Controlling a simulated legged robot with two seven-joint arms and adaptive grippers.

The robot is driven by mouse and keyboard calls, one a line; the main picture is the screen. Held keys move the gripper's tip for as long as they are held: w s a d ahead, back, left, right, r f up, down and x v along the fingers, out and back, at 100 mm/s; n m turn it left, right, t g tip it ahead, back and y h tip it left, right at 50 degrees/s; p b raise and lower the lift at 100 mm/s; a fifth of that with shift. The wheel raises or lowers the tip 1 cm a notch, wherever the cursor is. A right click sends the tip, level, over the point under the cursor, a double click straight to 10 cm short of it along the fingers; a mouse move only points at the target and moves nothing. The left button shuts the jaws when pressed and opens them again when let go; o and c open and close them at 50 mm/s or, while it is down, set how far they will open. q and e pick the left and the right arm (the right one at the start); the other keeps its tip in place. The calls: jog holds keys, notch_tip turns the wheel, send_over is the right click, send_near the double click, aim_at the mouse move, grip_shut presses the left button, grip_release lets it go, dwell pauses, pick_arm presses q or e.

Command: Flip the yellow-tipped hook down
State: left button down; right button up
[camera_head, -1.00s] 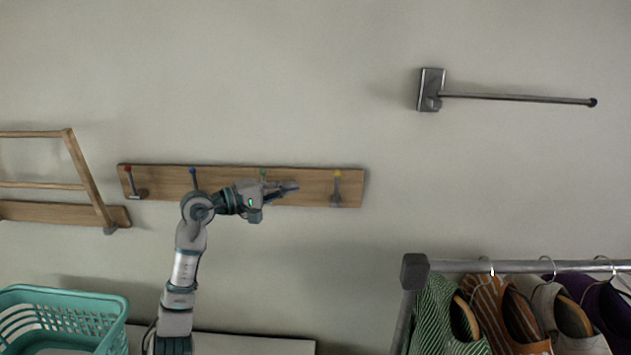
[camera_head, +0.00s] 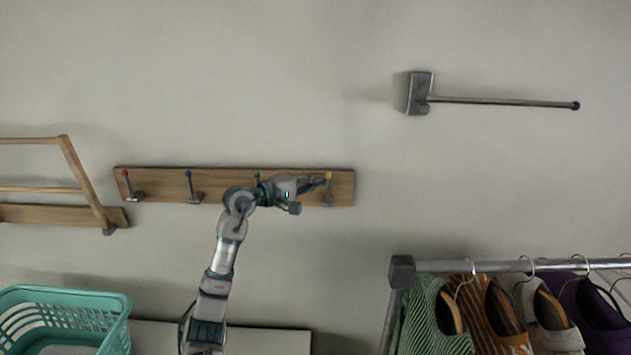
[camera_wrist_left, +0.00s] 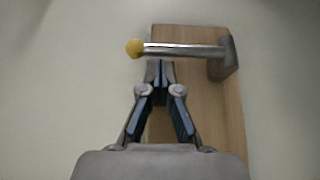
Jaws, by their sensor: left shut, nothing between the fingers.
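The yellow-tipped hook (camera_head: 328,198) is at the right end of a wooden wall board (camera_head: 344,188), with its yellow tip pointing up. In the left wrist view the hook (camera_wrist_left: 185,50) shows as a metal rod lying across the picture, with a yellow ball at its left end and a bracket at its right. My left gripper (camera_head: 322,182) is in front of the hook and partly covers it in the head view. In the wrist view its fingertips (camera_wrist_left: 160,68) are together and empty, close to the rod near the yellow end. Whether they touch it I cannot tell. My right gripper is out of view.
Hooks with red (camera_head: 129,187), blue (camera_head: 191,187) and green tips stand upright on the same board; my arm covers much of the green one. A teal basket (camera_head: 66,300) is lower left, a clothes rack (camera_head: 500,266) lower right. A metal rod (camera_head: 500,101) juts from the wall above.

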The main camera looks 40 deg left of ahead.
pick_arm(q)
jog(key=shift+d, duration=0.15)
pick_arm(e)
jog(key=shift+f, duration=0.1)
